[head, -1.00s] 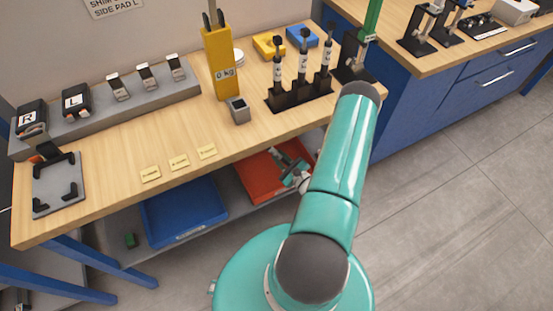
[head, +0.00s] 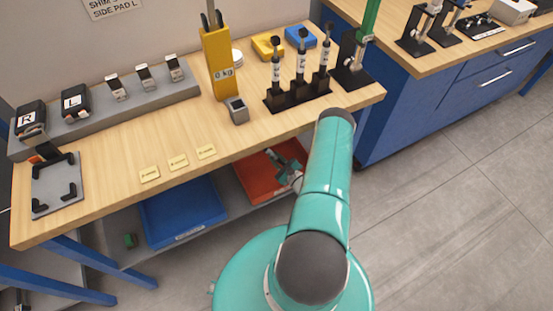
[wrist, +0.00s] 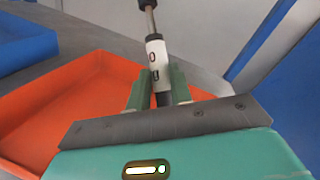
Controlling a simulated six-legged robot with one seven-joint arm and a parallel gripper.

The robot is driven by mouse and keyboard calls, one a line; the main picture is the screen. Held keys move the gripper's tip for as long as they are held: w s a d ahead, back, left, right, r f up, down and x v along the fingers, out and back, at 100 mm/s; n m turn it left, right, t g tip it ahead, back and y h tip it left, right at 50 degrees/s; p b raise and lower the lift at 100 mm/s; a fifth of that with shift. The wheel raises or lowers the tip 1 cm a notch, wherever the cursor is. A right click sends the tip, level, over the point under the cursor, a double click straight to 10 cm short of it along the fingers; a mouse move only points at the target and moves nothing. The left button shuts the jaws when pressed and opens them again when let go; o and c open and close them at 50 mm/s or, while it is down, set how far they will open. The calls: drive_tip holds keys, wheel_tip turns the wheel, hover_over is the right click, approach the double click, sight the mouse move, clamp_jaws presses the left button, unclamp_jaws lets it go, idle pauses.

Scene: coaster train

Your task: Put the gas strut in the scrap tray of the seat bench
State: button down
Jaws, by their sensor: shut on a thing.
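My gripper (wrist: 157,84) is shut on a gas strut (wrist: 155,52), which has a white label, a dark lower end and a thin rod pointing up in the wrist view. In the head view my gripper (head: 284,163) is under the bench top, at the red tray (head: 254,192) on the lower shelf; the strut cannot be made out there. In the wrist view the orange-red tray (wrist: 85,68) lies left of and below the strut. Its visible floor is empty. No label naming it the scrap tray is readable.
A blue tray (head: 170,222) sits beside the red one on the lower shelf. The wooden bench top (head: 130,200) overhangs both. Three more struts (head: 301,70) stand in a black rack on the bench. A blue cabinet (head: 440,100) stands right; floor in front is clear.

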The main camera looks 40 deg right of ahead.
drive_tip(key=shift+f, duration=0.6)
drive_tip(key=c, duration=1.3)
unclamp_jaws()
drive_tip(key=shift+o, duration=0.2)
drive_tip(key=shift+r, duration=0.15)
drive_tip(key=shift+r, duration=0.25)
drive_tip(key=shift+s+r, duration=0.2)
drive_tip(key=shift+r, duration=0.1)
drive_tip(key=s+a, duration=0.1)
drive_tip(key=s, duration=1)
drive_tip(key=shift+s, duration=0.3)
